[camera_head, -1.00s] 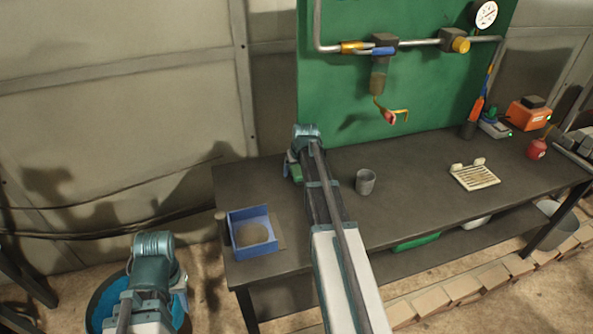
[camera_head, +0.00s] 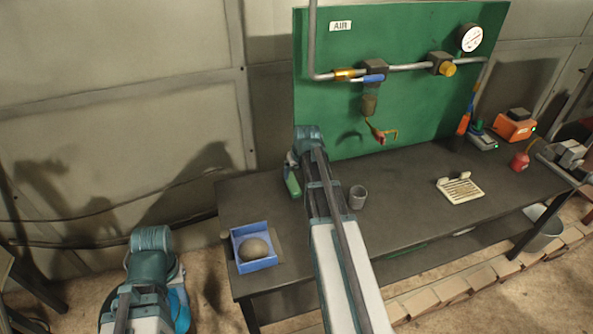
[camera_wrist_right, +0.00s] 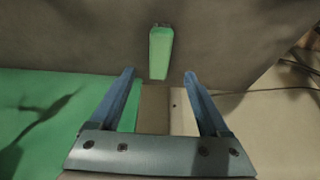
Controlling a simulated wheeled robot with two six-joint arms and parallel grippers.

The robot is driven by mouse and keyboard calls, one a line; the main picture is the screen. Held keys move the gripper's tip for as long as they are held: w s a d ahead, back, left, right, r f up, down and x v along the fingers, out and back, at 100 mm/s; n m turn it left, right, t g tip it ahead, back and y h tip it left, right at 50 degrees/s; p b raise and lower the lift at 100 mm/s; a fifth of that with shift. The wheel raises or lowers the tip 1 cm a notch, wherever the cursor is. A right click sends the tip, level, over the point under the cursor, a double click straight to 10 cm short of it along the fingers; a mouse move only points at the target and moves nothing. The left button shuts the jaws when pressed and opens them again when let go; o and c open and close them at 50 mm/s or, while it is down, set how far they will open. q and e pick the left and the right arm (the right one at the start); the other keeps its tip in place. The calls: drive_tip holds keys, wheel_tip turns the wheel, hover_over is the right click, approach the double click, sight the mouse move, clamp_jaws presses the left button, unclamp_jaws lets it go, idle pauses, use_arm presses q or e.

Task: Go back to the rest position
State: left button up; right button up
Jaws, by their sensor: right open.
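My right arm reaches over the dark bench. Its gripper (camera_wrist_right: 158,73) is open in the right wrist view, with two blue fingers apart and nothing between them. A green block-like object (camera_wrist_right: 160,52) lies on the bench just beyond the fingertips, apart from them. It also shows beside my right wrist in the head view (camera_head: 292,184). In the head view my right fingers are mostly hidden behind the wrist. My left arm is at the lower left, left of the bench, with its wrist end (camera_head: 151,245) up.
A blue tray (camera_head: 236,248) holding a rounded brown object and a grey cup (camera_head: 357,197) stand near my right arm. A cream slotted rack (camera_head: 460,189) is further right. A green board (camera_head: 430,110) with pipes and a gauge rises behind.

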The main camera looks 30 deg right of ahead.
idle(0.4)
drive_tip(key=s+a+f+n+g, duration=0.1)
drive_tip(key=s+a+n, duration=0.1)
drive_tip(key=s+a, duration=0.5)
drive_tip(key=s+a+n+g, duration=0.2)
drive_tip(key=s+a, duration=0.5)
drive_tip(key=a, duration=1)
drive_tip(key=s+a+f+n+g+b, duration=0.1)
drive_tip(key=s+a+n, duration=0.1)
drive_tip(key=s+a, duration=0.6)
drive_tip(key=a, duration=0.4)
drive_tip(key=shift+f+g, duration=0.3)
drive_tip(key=shift+d, duration=0.15)
